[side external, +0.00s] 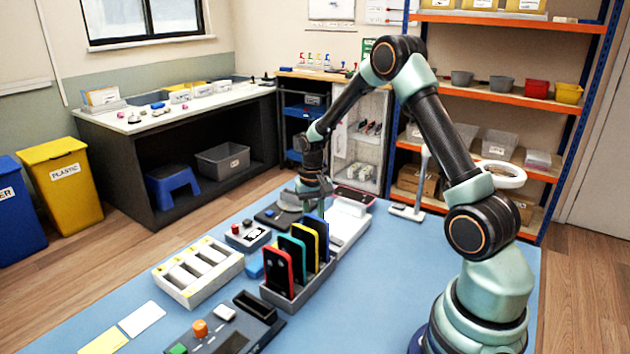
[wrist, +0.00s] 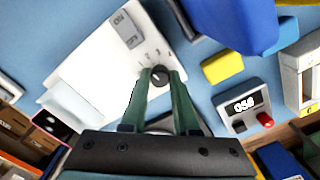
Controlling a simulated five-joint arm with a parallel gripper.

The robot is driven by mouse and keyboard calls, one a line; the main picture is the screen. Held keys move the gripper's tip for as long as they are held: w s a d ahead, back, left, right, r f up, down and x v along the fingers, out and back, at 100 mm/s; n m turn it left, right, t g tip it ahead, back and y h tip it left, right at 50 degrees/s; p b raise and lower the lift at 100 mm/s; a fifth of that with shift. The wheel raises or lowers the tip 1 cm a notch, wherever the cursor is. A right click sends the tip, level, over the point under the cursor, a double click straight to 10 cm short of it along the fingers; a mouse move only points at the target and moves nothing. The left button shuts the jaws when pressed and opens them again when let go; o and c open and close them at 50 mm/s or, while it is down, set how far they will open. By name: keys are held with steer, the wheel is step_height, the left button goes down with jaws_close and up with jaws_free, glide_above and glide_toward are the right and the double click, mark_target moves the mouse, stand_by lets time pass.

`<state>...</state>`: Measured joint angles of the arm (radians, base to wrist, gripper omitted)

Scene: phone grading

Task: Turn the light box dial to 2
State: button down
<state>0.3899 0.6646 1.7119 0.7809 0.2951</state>
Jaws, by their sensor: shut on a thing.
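The light box (wrist: 92,68) is a white flat panel in the wrist view, with a dark round dial (wrist: 159,75) near its edge and small printed numbers around the dial. My gripper (wrist: 160,80) is shut on the dial, one finger on each side of it. The dial's pointer is too small to read for certain. In the side external view the light box (side external: 345,228) lies behind the phone rack. My gripper (side external: 318,205) points down there, and the dial is hidden.
A rack (side external: 288,298) of several upright phones stands close in front of my gripper. A small box with a numeric display (wrist: 243,105) and a red knob is nearby. A pink-edged phone (side external: 352,196) lies beyond the light box.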

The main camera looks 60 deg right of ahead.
steer(key=shift+w+a+m, duration=0.1)
steer(key=shift+a+m, duration=0.1)
steer(key=shift+m, duration=0.9)
steer(key=c, duration=0.7)
jaws_free()
steer(key=shift+o, duration=0.2)
steer(key=shift+d, duration=0.1)
steer(key=shift+r, duration=0.1)
step_height(320, 180, up, 12)
steer(key=shift+w, duration=0.15)
